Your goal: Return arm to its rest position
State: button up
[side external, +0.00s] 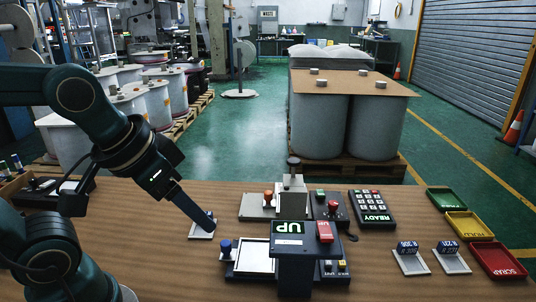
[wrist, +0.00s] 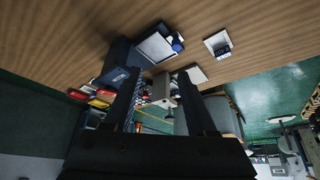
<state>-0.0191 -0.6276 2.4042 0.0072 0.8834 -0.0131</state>
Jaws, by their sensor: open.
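My arm reaches in from the left in the side external view, and my gripper (side external: 205,222) points down and right above the left part of the wooden table (side external: 130,225). In the wrist view the two dark fingers of my gripper (wrist: 160,78) stand well apart, with nothing held between them. A pale plate (side external: 203,234) lies just beyond the fingertips in the side view, partly hidden by them. In the wrist view this plate (wrist: 217,41) carries a small dark block (wrist: 223,50) and lies clear of the fingers.
Two labelled blocks (side external: 408,248) (side external: 447,246) and green, yellow and red trays (side external: 497,261) stand at right.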

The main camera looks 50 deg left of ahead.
jog(key=shift+s+d+f, duration=0.15)
jog(key=shift+s+f, duration=0.1)
jog(key=shift+s, duration=0.35)
jog(key=shift+s+d+f, duration=0.1)
jog(key=shift+s+f, duration=0.1)
jog(key=shift+s, duration=0.35)
